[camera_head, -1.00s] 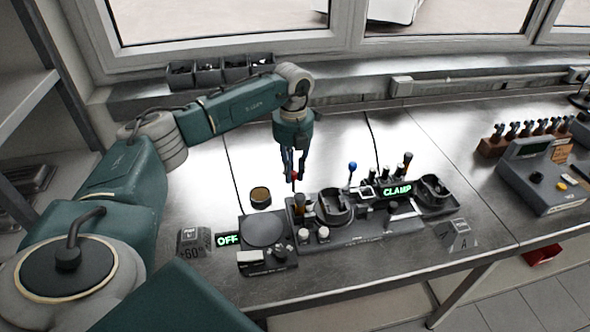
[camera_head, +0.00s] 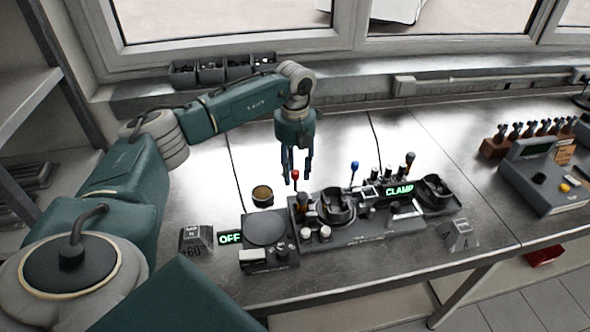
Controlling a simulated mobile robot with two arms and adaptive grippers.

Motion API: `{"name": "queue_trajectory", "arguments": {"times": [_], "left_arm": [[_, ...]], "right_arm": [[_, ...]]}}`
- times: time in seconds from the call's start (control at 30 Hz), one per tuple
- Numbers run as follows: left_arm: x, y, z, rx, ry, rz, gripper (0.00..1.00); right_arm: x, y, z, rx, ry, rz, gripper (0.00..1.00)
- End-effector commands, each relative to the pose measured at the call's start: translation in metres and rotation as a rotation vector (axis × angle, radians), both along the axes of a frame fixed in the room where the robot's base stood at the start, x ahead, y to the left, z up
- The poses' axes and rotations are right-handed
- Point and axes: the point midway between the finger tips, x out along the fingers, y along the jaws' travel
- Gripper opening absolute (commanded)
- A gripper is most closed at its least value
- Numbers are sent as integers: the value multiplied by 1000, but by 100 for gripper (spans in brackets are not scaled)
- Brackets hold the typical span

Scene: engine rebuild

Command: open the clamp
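The clamp fixture (camera_head: 352,236) is a dark grey unit on the metal bench, with two round clamp-like holders, the left one (camera_head: 336,207) and the right one (camera_head: 433,193). A green display (camera_head: 399,190) on it reads "CLAMP". A lever with a red knob (camera_head: 295,174) stands at its back left, and a lever with a blue knob (camera_head: 354,165) near its middle. My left gripper (camera_head: 297,181) points down at the red knob with its fingers spread. The knob appears between or just in front of the fingers; I cannot tell whether they touch it. My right gripper is out of view.
A round plate unit (camera_head: 264,229) with an "OFF" display (camera_head: 230,238) adjoins the fixture on the left. A small round tin (camera_head: 262,195) stands behind it. A grey console (camera_head: 543,178) and a tool rack (camera_head: 494,147) stand at the right. The back bench is mostly clear.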

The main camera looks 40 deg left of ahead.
Motion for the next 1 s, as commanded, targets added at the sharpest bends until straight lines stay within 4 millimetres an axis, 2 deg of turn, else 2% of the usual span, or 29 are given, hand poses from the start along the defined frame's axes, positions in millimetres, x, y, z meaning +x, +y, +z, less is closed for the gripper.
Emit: {"name": "queue_trajectory", "arguments": {"times": [0.17,0.6,0.8,1.0], "left_arm": [[0,0,13,0,-1,-1,38],[0,0,100,0,-4,0,38],[0,0,118,1,-2,0,38],[-1,0,121,0,-1,0,38]], "right_arm": [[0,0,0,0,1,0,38],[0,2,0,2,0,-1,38],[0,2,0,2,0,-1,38],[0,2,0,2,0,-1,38]]}}
